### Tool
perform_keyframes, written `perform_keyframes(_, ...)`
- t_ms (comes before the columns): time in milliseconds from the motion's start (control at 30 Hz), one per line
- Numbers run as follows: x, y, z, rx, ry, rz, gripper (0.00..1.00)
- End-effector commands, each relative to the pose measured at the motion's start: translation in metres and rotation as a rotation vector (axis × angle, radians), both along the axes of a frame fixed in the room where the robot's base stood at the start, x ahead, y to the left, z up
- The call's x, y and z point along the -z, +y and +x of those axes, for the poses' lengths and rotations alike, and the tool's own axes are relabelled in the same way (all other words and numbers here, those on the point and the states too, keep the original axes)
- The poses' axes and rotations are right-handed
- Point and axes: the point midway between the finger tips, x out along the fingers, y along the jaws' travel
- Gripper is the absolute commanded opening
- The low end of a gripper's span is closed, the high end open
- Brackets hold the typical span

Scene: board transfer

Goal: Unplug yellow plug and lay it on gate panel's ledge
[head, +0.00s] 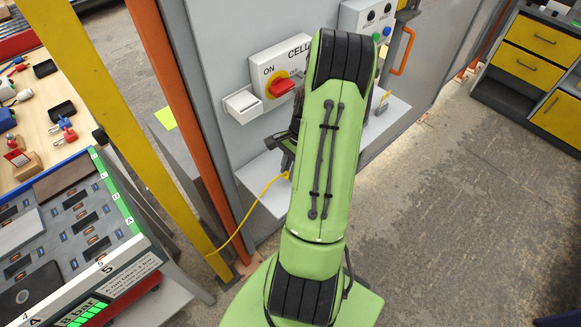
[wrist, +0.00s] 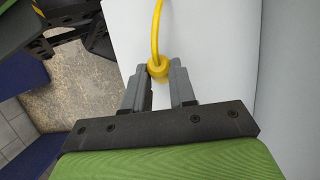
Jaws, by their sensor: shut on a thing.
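The yellow plug (wrist: 158,68) is between the fingertips of my gripper (wrist: 160,78), which is shut on it in the wrist view. Its yellow cable runs up out of that view. In the head view my green arm hides most of the gripper; its dark side (head: 284,150) shows left of the arm. A bit of the yellow plug (head: 287,175) shows below it, and the cable runs down left to the yellow post. The gate panel's white ledge (head: 262,183) lies behind the arm. A pale surface (wrist: 220,50) lies behind the plug in the wrist view. I cannot tell whether the plug touches it.
The grey panel (head: 222,60) carries a red rotary switch (head: 281,87) and a small white box (head: 243,103). An orange handle (head: 402,52) is to the right. An orange post and a yellow post (head: 110,120) stand left, beside a cluttered bench. The floor at right is clear.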

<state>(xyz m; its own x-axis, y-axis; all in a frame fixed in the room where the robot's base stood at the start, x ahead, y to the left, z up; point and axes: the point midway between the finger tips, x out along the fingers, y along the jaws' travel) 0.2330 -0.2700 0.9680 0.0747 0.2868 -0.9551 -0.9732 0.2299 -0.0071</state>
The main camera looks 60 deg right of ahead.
Motion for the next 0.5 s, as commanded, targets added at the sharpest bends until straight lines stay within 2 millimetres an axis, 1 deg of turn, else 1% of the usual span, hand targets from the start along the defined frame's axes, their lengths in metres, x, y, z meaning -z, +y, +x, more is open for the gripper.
perform_keyframes(33, -0.0009, -0.0001, 0.0001, 0.000, 0.000, 0.000, 0.00)
perform_keyframes(67, -0.0010, -0.0001, 0.0001, 0.000, 0.000, 0.000, 0.27)
perform_keyframes(233, -0.0012, -0.0002, 0.0000, 0.000, 0.000, 0.000, 0.53)
perform_keyframes(267, -0.0012, -0.0002, 0.0000, 0.000, 0.000, 0.000, 0.55)
perform_keyframes(500, -0.0016, -0.0003, 0.0000, 0.000, 0.000, -0.001, 0.55)
